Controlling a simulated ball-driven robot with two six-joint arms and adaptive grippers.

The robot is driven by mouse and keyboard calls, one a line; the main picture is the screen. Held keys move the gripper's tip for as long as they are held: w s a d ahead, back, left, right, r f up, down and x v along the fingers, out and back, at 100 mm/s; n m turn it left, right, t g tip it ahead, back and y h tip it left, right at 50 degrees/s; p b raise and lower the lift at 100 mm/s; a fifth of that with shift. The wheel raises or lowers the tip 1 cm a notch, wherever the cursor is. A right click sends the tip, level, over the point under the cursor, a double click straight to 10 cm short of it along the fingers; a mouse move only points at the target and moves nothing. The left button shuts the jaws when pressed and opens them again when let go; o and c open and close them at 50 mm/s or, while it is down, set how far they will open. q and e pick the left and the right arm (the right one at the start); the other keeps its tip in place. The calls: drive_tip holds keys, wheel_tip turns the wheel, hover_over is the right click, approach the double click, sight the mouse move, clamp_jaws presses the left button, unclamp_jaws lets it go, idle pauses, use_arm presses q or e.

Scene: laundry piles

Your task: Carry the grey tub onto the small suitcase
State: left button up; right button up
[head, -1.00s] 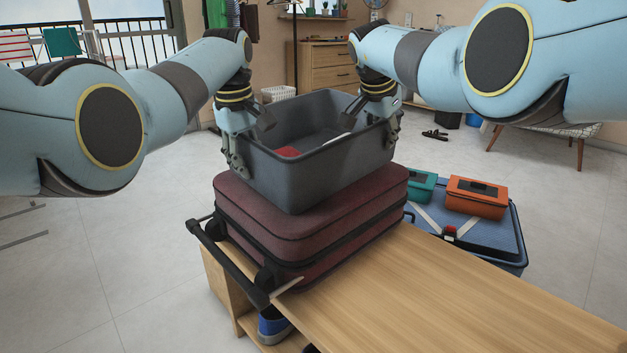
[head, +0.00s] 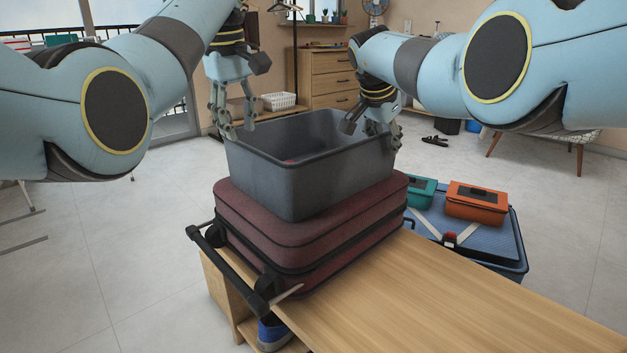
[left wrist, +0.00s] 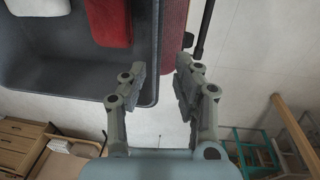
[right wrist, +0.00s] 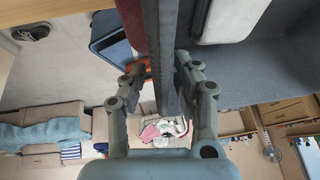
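The grey tub (head: 290,188) rests on the small dark red suitcase (head: 310,232), which lies flat on the wooden bench. A red item (left wrist: 111,25) and a white item (left wrist: 40,8) lie in the tub, seen in the left wrist view. My left gripper (head: 238,125) is open and empty, just above and beside the tub's left rim. My right gripper (head: 382,135) is at the tub's right rim. In the right wrist view its fingers (right wrist: 162,68) stand apart with the tub wall between them; the gap looks as wide as the left gripper's.
The wooden bench (head: 450,290) has clear room right of the suitcase. Behind it a blue suitcase (head: 482,238) carries a teal box (head: 421,192) and an orange box (head: 476,202). The suitcase's black handle (head: 225,262) sticks out at the left.

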drive_tip(key=shift+a+r, duration=0.1)
drive_tip(key=shift+r, duration=0.1)
use_arm(q)
wheel_tip(320, 180, up, 2)
drive_tip(key=shift+s, duration=0.1)
use_arm(e)
drive_tip(key=v, duration=1.1)
drive_tip(key=shift+r, duration=0.25)
use_arm(q)
drive_tip(key=shift+a, duration=0.1)
use_arm(e)
drive_tip(key=shift+s+f, duration=0.1)
drive_tip(key=shift+s, duration=0.1)
